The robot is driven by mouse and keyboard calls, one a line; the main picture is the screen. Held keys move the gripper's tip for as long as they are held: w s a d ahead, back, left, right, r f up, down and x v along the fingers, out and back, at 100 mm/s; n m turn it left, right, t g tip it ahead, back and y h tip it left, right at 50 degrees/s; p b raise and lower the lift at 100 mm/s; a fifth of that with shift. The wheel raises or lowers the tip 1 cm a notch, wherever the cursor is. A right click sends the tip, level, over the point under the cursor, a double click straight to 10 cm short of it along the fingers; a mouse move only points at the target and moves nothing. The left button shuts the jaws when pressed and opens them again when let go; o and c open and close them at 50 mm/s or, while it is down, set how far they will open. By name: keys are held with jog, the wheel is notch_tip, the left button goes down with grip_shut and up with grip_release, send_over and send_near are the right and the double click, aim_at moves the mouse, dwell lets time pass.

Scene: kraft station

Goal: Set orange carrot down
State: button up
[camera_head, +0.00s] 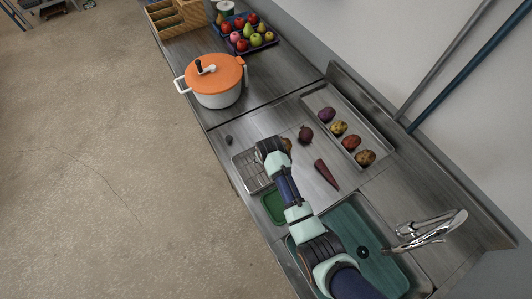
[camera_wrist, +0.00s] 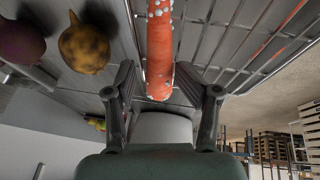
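An orange carrot (camera_wrist: 160,45) with white spots shows in the wrist view, upright in the picture between the fingers of my gripper (camera_wrist: 158,80). The fingers stand apart with a narrow gap visible on each side of the carrot, so they look open around it. A wire rack (camera_wrist: 225,40) lies beneath and beside it; whether the carrot rests on the wires is hard to tell. In the head view my gripper (camera_head: 268,147) is over the far right part of the rack (camera_head: 250,172), and the carrot is hidden.
A dark red root (camera_head: 305,134) and a brown one (camera_head: 287,144) lie right of my gripper, near a dark red carrot (camera_head: 326,175). A metal tray (camera_head: 315,98) holds several potatoes. A green board (camera_head: 274,207), sink (camera_head: 350,235) and orange-lidded pot (camera_head: 215,85) are around.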

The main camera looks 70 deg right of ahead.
jog(key=p+v, duration=0.1)
jog(key=v, duration=1.1)
jog(key=shift+w+d, duration=0.1)
jog(key=w+a+r+n+t, duration=0.1)
jog(key=w+a+r+t, duration=0.1)
jog(key=w+a+r, duration=0.3)
jog(key=w+a+r+n+t, duration=0.25)
jog(key=w+a, duration=0.25)
jog(key=a, duration=0.3)
jog(key=a+r+n+t+y, duration=0.2)
jog(key=a+r, duration=0.5)
jog(key=a, duration=0.5)
jog(key=a+r+n+t+y, duration=0.2)
jog(key=a+r+t, duration=0.2)
jog(key=a+r, duration=0.4)
jog(key=a, duration=0.5)
jog(key=shift+w+a, duration=0.3)
jog(key=shift+w, duration=0.05)
jog(key=shift+r, duration=0.15)
jog(key=shift+s, duration=0.1)
